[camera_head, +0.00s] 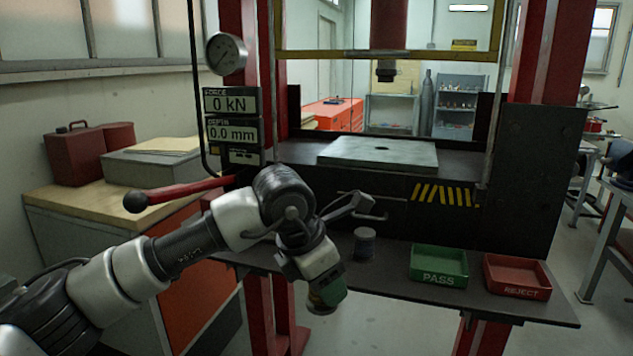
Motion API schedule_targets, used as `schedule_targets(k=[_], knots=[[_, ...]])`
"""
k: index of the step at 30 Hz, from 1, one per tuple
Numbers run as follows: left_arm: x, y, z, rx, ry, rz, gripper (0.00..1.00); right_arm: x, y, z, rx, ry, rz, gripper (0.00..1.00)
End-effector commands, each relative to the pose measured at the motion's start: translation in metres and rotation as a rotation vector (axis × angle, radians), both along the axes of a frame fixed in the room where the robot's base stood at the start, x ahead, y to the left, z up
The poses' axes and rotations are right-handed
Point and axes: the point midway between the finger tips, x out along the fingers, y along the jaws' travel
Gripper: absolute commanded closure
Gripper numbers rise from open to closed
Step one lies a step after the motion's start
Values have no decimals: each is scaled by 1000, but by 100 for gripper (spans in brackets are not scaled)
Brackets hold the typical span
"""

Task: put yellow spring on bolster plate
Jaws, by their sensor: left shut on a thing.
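My left arm reaches in from the left. My left gripper (326,282) points down at the end of the wrist, in front of the bench edge, and is shut on a small greenish thing (328,294) with brownish parts. I cannot make out a yellow spring, and cannot tell whether the held thing is it. My right gripper is not in view.
A grey-blue cylinder (365,243) stands on the dark bench ledge (400,283). A green PASS tray (439,265) and a red REJECT tray (517,276) sit right of it. A red lever (180,192) sticks out left. The press ram (387,70) hangs above the plate.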

Motion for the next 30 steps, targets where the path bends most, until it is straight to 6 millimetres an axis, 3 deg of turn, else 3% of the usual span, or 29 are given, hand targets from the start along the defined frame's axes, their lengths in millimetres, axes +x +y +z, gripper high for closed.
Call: schedule_targets(k=[8, 17, 30], knots=[[-15, 53, -39, -3, 6, -460, 95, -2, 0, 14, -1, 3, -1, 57], [-47, 108, -81, 0, 7, -996, 95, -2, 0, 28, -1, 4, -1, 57], [-128, 186, -132, -1, 6, -1821, 95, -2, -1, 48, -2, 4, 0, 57]])
